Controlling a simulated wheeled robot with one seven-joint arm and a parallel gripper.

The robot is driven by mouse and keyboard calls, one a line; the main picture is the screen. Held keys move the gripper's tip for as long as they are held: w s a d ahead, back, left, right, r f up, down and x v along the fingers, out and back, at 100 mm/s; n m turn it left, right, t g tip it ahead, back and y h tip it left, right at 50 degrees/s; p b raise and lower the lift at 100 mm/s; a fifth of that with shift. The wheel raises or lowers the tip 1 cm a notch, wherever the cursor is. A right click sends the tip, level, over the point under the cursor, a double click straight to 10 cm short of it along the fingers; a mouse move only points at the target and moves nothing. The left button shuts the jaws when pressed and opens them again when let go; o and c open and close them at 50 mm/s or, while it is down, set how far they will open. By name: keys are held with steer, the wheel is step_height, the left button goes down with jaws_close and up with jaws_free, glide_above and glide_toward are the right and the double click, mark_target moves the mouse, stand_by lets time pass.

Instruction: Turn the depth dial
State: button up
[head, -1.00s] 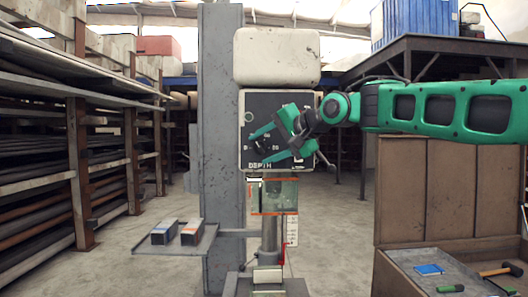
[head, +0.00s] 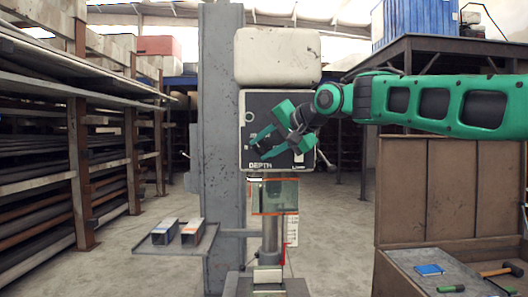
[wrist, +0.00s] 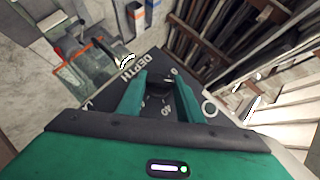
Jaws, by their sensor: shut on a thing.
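The depth dial (wrist: 158,92) is a dark knob on a black panel (head: 288,100) lettered DEPTH, on the front of the drill press head. In the wrist view it sits between my fingers, with white numbers on the panel around it. My gripper (head: 258,142), with green fingers, reaches the panel from the right in the head view and covers most of the dial there. In the wrist view my gripper (wrist: 160,78) is closed on the dial from both sides. The dial's pointer cannot be made out.
A clear guard with orange edges (head: 275,197) hangs below the panel. A side tray (head: 150,245) holds two small boxes. A grey column (head: 222,150) stands left of the panel, shelving (head: 75,150) at far left. A tool bench (head: 405,275) stands at lower right.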

steer(key=n+h, duration=0.2)
steer(key=h, duration=0.1)
steer(key=shift+a+r+g, duration=0.1)
steer(key=shift+a+g, duration=0.15)
steer(key=shift+g, duration=0.15)
steer(key=shift+s+a+n+h, duration=0.15)
steer(key=shift+n+h, duration=0.25)
steer(key=shift+h, duration=0.3)
steer(key=shift+w+a+n+h, duration=0.15)
steer(key=shift+n+h, duration=0.25)
steer(key=shift+h, duration=0.3)
steer(key=shift+n+h, duration=0.4)
steer(key=shift+h, duration=0.4)
steer(key=shift+d+h, duration=0.1)
steer(key=shift+h, duration=0.4)
steer(key=shift+r, duration=0.1)
steer(key=o, duration=1.1)
steer(key=shift+w, duration=0.1)
steer(key=v, duration=1)
steer(key=shift+d+r, duration=0.1)
steer(key=shift+r, duration=0.3)
